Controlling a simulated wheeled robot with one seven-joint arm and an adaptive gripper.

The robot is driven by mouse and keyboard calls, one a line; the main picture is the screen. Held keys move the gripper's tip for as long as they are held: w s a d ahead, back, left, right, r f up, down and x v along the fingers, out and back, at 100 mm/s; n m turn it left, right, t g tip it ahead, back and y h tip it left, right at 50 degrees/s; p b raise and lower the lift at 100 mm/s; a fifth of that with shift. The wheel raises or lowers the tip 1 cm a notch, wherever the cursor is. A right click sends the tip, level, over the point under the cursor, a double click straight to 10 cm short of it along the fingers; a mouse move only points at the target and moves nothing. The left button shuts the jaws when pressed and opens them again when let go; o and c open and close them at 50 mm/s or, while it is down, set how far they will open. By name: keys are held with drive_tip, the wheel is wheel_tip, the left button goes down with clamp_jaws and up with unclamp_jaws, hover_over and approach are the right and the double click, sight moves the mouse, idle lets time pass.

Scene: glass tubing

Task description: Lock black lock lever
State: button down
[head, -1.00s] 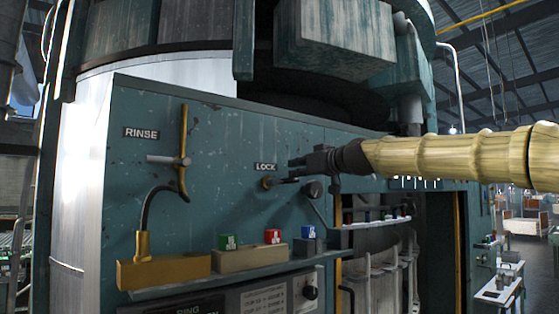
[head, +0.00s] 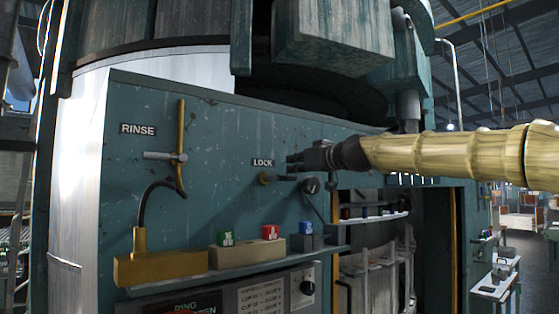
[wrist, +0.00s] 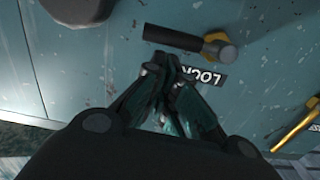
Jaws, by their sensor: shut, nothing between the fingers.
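The black lock lever (head: 287,178) lies about level on the teal panel, just below the LOCK label (head: 262,162). It joins a brass pivot (head: 265,179) at its left end. The wrist view is upside down and shows the whole black lever (wrist: 172,38), with its silver collar and brass pivot. My gripper (head: 291,162) is shut and empty, right of the label and slightly above the lever in the picture. In the wrist view the closed fingers of my gripper (wrist: 171,66) are next to the label, apart from the lever in the picture. Their exact distance from the panel is unclear.
A round black knob (head: 312,186) sits right of the lever. A shelf (head: 225,272) below carries green, red and blue blocks.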

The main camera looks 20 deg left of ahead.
drive_tip(key=s+d+r+b, duration=0.3)
drive_tip(key=s+d, duration=0.3)
drive_tip(key=d, duration=0.3)
drive_tip(key=shift+r+b, duration=0.3)
drive_tip(key=shift+r, duration=0.1)
idle(0.4)
